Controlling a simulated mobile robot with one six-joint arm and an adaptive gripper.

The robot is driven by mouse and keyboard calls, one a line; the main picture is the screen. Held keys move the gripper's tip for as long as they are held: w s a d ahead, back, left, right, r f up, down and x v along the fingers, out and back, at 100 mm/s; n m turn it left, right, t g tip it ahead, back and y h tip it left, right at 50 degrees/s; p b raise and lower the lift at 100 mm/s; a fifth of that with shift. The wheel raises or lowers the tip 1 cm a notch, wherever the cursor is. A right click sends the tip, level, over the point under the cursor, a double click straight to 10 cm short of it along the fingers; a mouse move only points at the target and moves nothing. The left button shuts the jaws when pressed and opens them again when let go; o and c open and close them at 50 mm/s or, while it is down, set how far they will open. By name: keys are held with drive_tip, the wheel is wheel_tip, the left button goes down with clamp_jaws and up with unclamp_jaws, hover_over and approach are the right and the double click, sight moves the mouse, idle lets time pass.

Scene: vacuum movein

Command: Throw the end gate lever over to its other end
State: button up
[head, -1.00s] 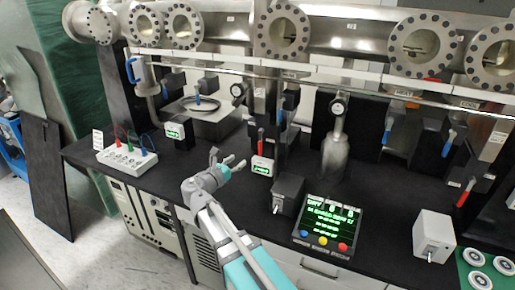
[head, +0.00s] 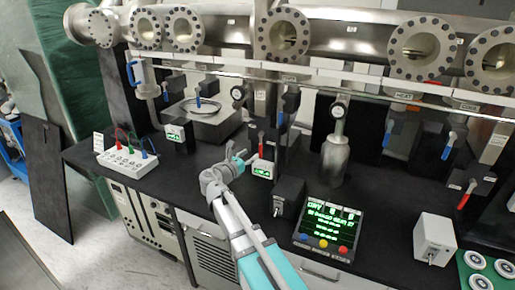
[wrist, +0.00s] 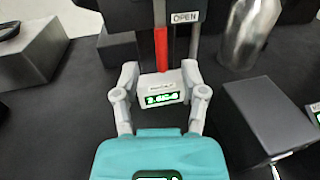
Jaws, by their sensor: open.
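Several gate levers hang along the steel line at the back; which is the end gate's is not clear, as the tags in the head view are too small to read. One red lever (head: 261,142) points down just beyond my gripper (head: 241,158). In the wrist view this red lever (wrist: 161,48) hangs beside an OPEN tag (wrist: 184,17). Another red lever (head: 465,195) hangs at the far right, below a blue lever (head: 449,144). My gripper (wrist: 160,77) is open and empty, facing a small white readout box (wrist: 161,92) in front of the near red lever.
A dark box (head: 288,197) and a control panel with coloured buttons (head: 328,230) stand right of my arm. A steel bottle (head: 335,160) stands behind them. A white box (head: 434,238) is at the right. The black bench left of my gripper has free room.

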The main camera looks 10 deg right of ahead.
sight(261, 144)
drive_tip(key=shift+x, duration=3.55)
